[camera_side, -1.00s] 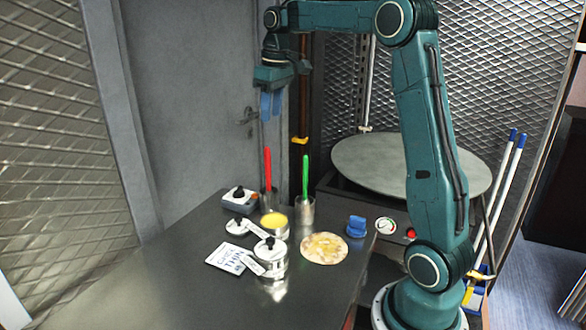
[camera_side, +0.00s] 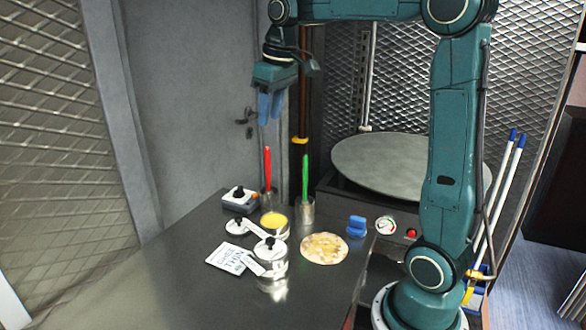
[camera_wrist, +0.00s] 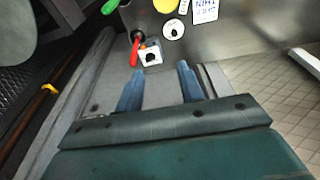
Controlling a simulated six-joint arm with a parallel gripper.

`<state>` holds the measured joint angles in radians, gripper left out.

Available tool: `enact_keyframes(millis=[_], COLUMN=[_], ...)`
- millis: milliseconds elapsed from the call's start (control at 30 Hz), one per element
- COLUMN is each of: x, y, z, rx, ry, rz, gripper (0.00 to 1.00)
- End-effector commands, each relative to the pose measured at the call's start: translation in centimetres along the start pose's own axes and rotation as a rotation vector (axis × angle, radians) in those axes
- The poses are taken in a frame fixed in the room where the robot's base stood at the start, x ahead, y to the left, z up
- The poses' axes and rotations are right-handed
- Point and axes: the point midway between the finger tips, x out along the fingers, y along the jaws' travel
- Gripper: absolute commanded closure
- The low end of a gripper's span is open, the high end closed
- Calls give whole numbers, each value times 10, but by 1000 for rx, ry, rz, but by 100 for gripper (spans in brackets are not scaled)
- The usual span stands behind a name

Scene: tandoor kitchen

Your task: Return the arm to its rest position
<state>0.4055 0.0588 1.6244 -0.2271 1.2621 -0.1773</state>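My gripper (camera_side: 269,119) hangs in the air above the far end of the steel table, in front of the grey door. Its two blue fingers point down and are slightly tilted in the side view. In the wrist view my gripper (camera_wrist: 160,67) has its fingers spread well apart, with nothing between them. The arm reaches out to the left from its base at the right, with the upper link close to upright.
Below stand a red-handled tool (camera_side: 268,168), a green-handled tool (camera_side: 305,178) in a metal cup, a yellow-filled tin (camera_side: 274,220) and lidded pots. A flatbread (camera_side: 324,248) and a blue object (camera_side: 356,226) lie near the right edge. A round griddle (camera_side: 385,163) stands behind.

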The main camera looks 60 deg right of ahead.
Motion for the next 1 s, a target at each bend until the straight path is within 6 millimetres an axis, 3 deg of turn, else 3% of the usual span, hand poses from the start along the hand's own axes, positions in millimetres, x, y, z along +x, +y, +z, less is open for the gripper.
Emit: enact_keyframes(millis=[200, 500, 800, 1000], x=[-10, -10, 8, 24], y=[-46, -92, -121, -130], z=[37, 97, 160, 195], rx=[-5, -4, -5, -4], ry=[61, 142, 223, 269], rz=[3, 3, -3, -8], gripper=[62, 62, 62, 62])
